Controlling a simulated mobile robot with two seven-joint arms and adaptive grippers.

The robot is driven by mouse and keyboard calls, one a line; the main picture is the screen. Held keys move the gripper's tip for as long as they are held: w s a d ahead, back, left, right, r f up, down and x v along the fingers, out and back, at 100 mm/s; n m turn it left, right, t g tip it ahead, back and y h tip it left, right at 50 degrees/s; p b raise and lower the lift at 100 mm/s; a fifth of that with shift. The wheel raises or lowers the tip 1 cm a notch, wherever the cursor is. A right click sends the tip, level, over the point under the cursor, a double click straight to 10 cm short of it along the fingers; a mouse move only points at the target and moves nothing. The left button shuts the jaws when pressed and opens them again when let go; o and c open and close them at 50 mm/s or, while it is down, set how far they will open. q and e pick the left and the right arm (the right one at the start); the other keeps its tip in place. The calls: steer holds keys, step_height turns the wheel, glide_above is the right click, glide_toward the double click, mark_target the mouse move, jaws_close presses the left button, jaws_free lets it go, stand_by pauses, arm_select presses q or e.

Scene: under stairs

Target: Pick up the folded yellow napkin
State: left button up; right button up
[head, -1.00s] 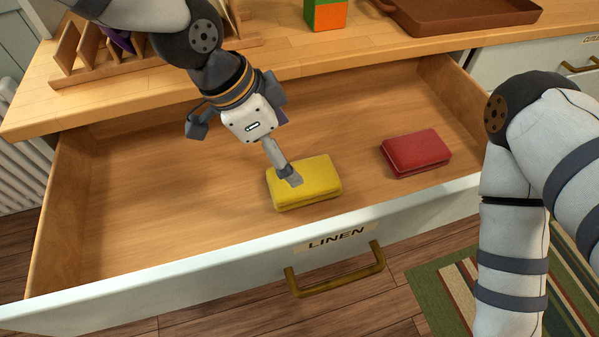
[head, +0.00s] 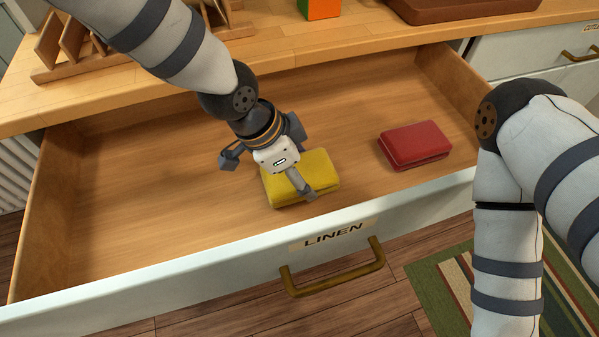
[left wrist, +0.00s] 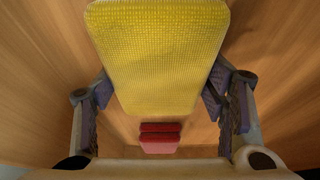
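The folded yellow napkin (head: 325,172) lies flat in the open drawer, close to its front panel. In the left wrist view the yellow napkin (left wrist: 160,50) fills the upper middle, between my spread fingers. My left gripper (head: 290,180) is low over the napkin, partly covering it in the head view. One finger shows across the napkin's near side; the other fingertip is hard to make out there. In the left wrist view the left gripper (left wrist: 160,98) is open, with a finger at each side of the napkin; contact is unclear. My right gripper is out of view.
A folded red napkin (head: 414,146) lies to the right in the drawer (head: 130,215). The drawer's left part is clear. The front panel with a brass handle (head: 335,272) rises close by. A wooden rack, an orange-green block (head: 320,8) and a brown tray (head: 450,8) stand on the counter.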

mark_target(299, 170)
arm_select(q)
steer(key=shift+c, duration=0.2)
step_height(299, 170, up, 10)
steer(key=shift+p, duration=0.6)
steer(key=o, duration=0.5)
steer(key=c, duration=1)
